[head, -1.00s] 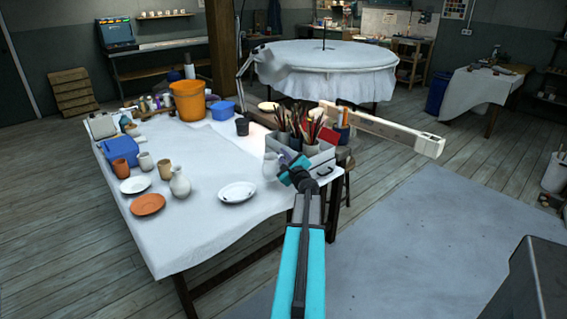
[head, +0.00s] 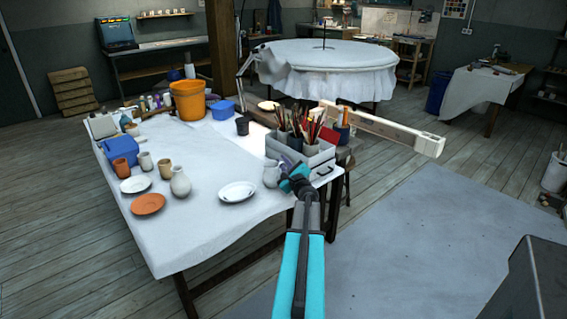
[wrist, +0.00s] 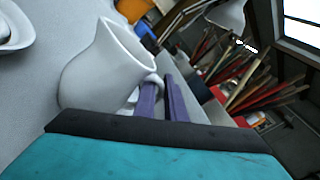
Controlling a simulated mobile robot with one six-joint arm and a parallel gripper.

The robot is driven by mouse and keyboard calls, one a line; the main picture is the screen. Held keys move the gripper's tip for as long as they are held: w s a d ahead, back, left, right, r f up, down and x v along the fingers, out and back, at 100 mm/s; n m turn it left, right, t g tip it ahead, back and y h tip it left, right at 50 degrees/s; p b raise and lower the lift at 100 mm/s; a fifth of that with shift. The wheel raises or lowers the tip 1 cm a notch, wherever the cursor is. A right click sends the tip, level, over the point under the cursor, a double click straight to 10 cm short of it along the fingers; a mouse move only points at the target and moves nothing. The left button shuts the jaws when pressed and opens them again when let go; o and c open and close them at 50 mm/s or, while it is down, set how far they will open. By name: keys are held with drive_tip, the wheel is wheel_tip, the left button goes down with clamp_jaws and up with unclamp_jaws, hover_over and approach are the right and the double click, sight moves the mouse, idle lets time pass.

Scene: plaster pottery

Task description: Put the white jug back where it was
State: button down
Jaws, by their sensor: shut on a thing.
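The white jug (head: 271,174) is near the right end of the cloth-covered table (head: 215,222), just left of the grey brush box. In the wrist view the jug (wrist: 100,72) fills the left middle, with its handle toward my fingers. My gripper (wrist: 163,98) has its two purple fingers shut on the jug's handle. In the head view my gripper (head: 287,173) is at the jug's right side. I cannot tell whether the jug's base touches the cloth.
The grey box (head: 318,160) holding pots of brushes stands close on the right. A white plate (head: 237,191) lies to the left, with a pale vase (head: 180,182) and a terracotta plate (head: 148,204) beyond it. The cloth in front of the jug is clear.

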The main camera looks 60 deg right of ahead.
drive_tip(key=shift+f, duration=0.1)
drive_tip(key=c, duration=1.8)
unclamp_jaws()
drive_tip(key=shift+b+v, duration=0.95)
drive_tip(key=shift+v, duration=5.05)
drive_tip(key=shift+s, duration=0.1)
